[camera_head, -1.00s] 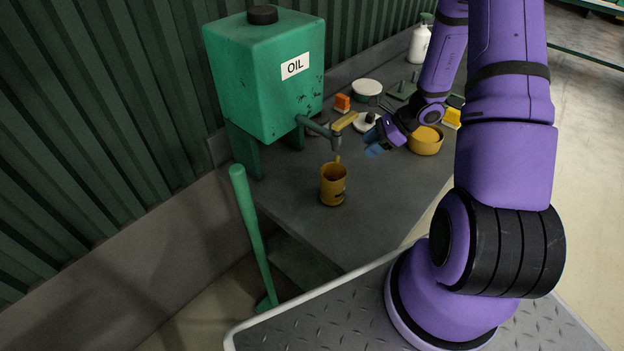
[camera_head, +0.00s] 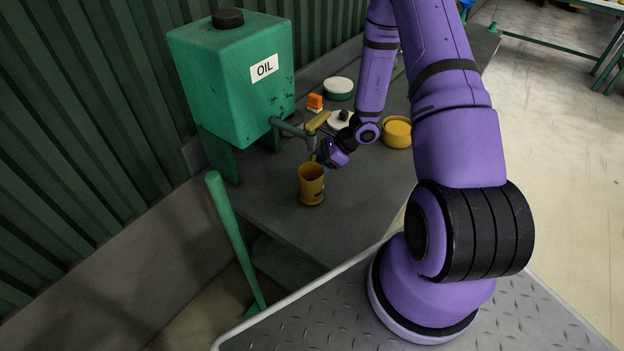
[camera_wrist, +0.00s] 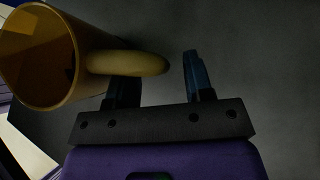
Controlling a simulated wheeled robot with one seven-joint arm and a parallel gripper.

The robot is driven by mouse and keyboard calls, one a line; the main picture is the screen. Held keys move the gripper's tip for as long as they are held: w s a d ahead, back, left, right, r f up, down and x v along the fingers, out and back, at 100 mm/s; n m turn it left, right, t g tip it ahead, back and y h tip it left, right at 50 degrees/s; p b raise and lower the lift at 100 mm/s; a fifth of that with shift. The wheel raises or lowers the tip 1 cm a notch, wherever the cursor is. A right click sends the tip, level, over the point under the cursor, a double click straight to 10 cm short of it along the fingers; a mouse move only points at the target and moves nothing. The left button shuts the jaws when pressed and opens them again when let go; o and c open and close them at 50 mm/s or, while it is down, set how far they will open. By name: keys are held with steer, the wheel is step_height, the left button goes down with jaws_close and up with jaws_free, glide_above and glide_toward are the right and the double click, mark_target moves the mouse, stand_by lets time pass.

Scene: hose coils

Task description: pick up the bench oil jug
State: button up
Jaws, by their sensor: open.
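The bench oil jug (camera_head: 312,186) is a yellow-brown open-topped vessel. It stands upright on the bench below the tap of the green oil tank. In the wrist view the jug (camera_wrist: 45,58) fills the upper left, and its rounded yellow handle (camera_wrist: 128,64) reaches right toward the space between my fingers. My gripper (camera_wrist: 160,78) is open, with the handle's end overlapping the left finger and showing a gap to the right finger. I cannot tell whether they touch. In the head view my gripper (camera_head: 322,156) is just behind the jug, its fingertips partly hidden.
The green tank (camera_head: 235,85) marked OIL stands left of the jug, its tap (camera_head: 294,128) close to my gripper. A yellow bowl (camera_head: 397,132), an orange item (camera_head: 315,102) and a white-topped round tin (camera_head: 338,88) lie farther back. The bench (camera_head: 290,222) is clear in front of the jug.

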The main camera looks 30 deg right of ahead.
steer(key=shift+f, duration=0.1)
jaws_close()
stand_by(0.4)
steer(key=shift+r, duration=0.8)
steer(key=s+d+r, duration=0.1)
steer(key=s+d, duration=0.1)
steer(key=s, duration=0.5)
steer(key=s+d+r, duration=0.2)
steer(key=s+d, duration=0.1)
steer(key=s, duration=0.5)
steer(key=shift+d+r, duration=0.25)
steer(key=shift+d, duration=0.1)
